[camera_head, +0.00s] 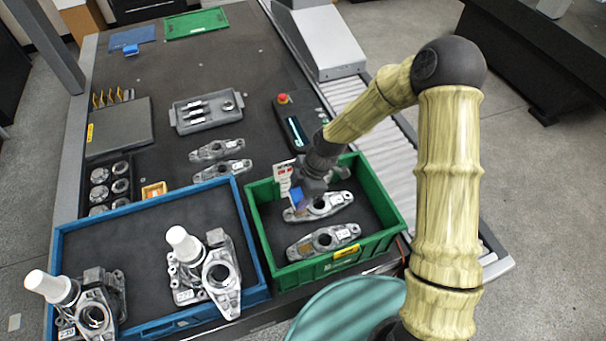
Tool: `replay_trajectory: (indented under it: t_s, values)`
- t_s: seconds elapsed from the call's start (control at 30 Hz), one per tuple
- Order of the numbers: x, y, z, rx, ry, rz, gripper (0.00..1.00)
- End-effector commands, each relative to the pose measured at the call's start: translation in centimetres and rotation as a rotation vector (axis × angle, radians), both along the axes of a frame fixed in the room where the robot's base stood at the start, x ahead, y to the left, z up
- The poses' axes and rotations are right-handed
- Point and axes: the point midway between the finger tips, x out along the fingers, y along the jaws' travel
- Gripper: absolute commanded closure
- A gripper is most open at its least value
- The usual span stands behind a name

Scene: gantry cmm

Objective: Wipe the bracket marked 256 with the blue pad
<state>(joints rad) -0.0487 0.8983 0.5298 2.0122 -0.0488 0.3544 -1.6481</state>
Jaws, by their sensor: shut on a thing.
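My gripper (304,198) is low inside the green bin (394,219), shut on a small blue pad (296,199). The pad is at or just above the upper metal bracket (328,206) in that bin; I cannot tell whether they touch. A second bracket (322,242) lies in front of it in the same bin. Two more brackets lie on the dark table, one farther back (216,150) and one nearer (222,170). No number 256 is readable on any bracket. My gripper partly hides the upper bracket's left end.
A blue tray (243,215) at the front left holds larger castings with white-capped parts. A grey tray (205,122) with small parts and a control box with a red button (284,100) stand behind. A conveyor runs along the right. A blue block (130,49) lies far left.

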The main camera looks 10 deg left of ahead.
Motion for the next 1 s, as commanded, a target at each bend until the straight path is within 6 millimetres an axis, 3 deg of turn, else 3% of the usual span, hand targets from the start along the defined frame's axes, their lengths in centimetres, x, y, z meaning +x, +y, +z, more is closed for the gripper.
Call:
replay_trajectory:
  t_s: [0.53, 1.0]
  values:
    - [0.0, 0.0, -0.2, 0.000, 0.000, 0.000, 0.72]
    - [0.0, 0.0, -3.9, -0.001, -0.001, 0.000, 0.72]
